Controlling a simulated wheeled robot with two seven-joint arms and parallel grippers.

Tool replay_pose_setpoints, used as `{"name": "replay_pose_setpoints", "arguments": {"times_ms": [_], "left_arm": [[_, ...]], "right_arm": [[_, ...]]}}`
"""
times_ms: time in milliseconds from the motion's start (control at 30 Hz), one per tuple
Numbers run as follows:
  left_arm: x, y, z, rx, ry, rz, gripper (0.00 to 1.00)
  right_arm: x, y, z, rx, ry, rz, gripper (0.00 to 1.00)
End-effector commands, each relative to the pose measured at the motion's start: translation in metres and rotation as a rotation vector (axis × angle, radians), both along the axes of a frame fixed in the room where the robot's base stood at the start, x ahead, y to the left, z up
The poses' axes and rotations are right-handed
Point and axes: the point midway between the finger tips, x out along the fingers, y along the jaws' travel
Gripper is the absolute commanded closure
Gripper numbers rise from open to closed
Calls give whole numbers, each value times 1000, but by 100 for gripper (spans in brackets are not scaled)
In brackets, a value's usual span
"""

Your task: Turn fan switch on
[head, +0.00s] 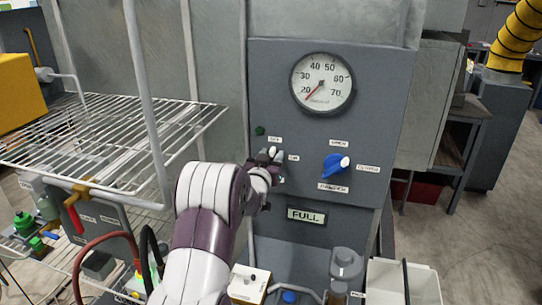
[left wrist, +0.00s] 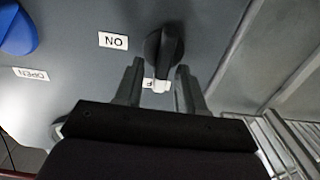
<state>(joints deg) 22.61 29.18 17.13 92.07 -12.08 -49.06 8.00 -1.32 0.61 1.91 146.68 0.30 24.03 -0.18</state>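The fan switch is a black knob (left wrist: 165,48) on the grey control panel. Its handle points along the OFF label (left wrist: 150,84), which is partly covered; the ON label (left wrist: 113,40) is off to its side. In the head view the knob (head: 272,154) is small and partly hidden by my left arm. My left gripper (left wrist: 160,66) is open at the panel, with one finger on each side of the handle and a visible gap; contact is not evident. My right gripper is not in view.
A blue damper knob (head: 336,164) is to the right of the switch, below a round gauge (head: 322,84). A small green light (head: 260,131) is above left. A wire rack (head: 95,130) stands to the left of the panel, close to my left arm.

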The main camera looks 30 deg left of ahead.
Motion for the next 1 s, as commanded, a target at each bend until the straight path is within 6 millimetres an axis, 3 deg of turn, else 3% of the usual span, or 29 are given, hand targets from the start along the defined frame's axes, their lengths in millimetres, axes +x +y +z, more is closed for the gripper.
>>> {"name": "replay_pose_setpoints", "arguments": {"times_ms": [100,167,233,667,1000], "left_arm": [[0,0,0,0,0,0,61],[0,0,0,0,0,0,77],[0,0,0,0,0,0,100],[0,-1,-1,27,4,0,100],[0,-4,-6,230,48,1,100]], "right_arm": [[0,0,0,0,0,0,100],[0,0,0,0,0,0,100],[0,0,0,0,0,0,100],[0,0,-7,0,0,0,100],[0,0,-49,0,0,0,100]]}}
